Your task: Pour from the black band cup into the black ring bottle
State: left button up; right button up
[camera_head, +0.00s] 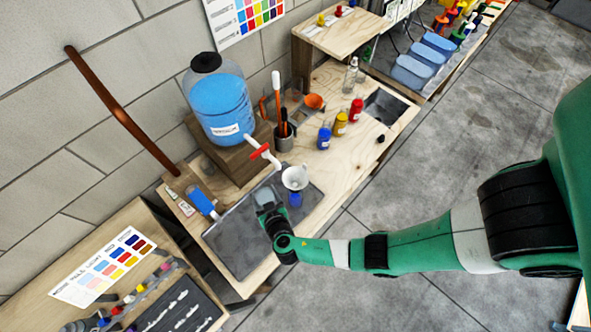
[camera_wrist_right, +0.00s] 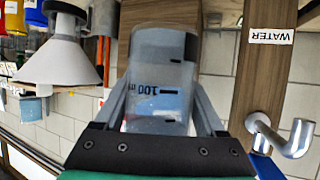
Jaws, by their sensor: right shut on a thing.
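My right gripper (camera_head: 270,212) is shut on a clear cup (camera_head: 267,195) above the dark mat, left of the funnel. In the right wrist view the cup (camera_wrist_right: 158,75) stands between both fingers, with black marks, a "100" and a dark patch at its side. Its contents are hard to make out. A white funnel (camera_head: 295,177) sits in the mouth of a bottle with blue in it (camera_head: 295,199). The wrist view, upside down, shows the funnel (camera_wrist_right: 62,52) and a black ring (camera_wrist_right: 66,9) at the bottle's neck. The cup is apart from the funnel. My left gripper is not in view.
A blue water jug (camera_head: 220,103) on a wooden stand has a white spout with a red handle (camera_head: 260,152) close behind the cup. The dark mat (camera_head: 240,245) is clear in front. Blue (camera_head: 324,138), yellow (camera_head: 340,124) and red (camera_head: 356,110) bottles stand to the right.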

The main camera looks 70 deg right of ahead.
jog(key=shift+f+b, duration=0.2)
jog(key=shift+b, duration=0.4)
jog(key=b, duration=0.2)
jog(key=d+m+y+b, duration=0.1)
jog(key=b, duration=0.1)
jog(key=shift+s+r, duration=0.2)
jog(key=shift+s, duration=0.05)
jog(key=shift+d+r+m+t+y+b, duration=0.1)
jog(key=shift+m+t+y+b, duration=0.2)
jog(key=shift+b, duration=0.15)
jog(key=shift+s+r, duration=0.1)
jog(key=shift+r, duration=0.3)
jog(key=shift+d, duration=0.1)
jog(key=shift+s+d+r+m+y+p, duration=0.1)
jog(key=shift+m+y+p, duration=0.2)
jog(key=shift+p, duration=0.2)
jog(key=shift+r+p, duration=0.2)
jog(key=shift+p, duration=0.15)
